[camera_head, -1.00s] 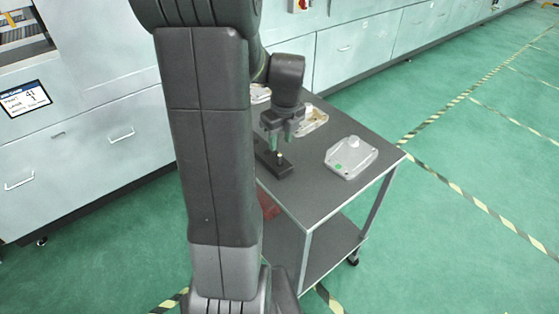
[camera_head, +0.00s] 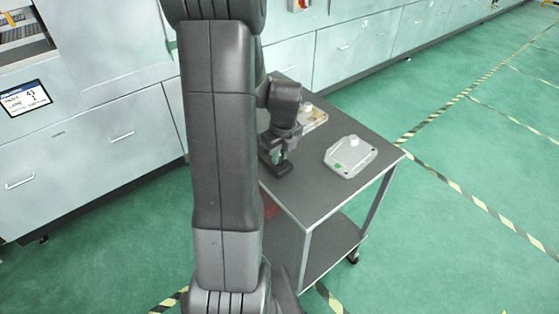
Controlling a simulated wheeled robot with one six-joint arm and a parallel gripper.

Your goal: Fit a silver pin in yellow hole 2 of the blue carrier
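My gripper (camera_head: 281,158) is at the near left part of the trolley top, low over a small black block (camera_head: 283,172). Its fingers are small and dark with greenish parts, and I cannot tell whether they are open or shut, or touching anything. I cannot make out a silver pin now; the gripper covers much of the block. No blue carrier or yellow hole shows; my arm hides the left part of the trolley.
A grey casting (camera_head: 340,168) with a green dot and a round boss lies on the right of the dark trolley top (camera_head: 318,197). A second, yellowish casting (camera_head: 314,117) lies behind. A red object (camera_head: 270,207) shows below. Grey cabinets (camera_head: 345,60) stand behind.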

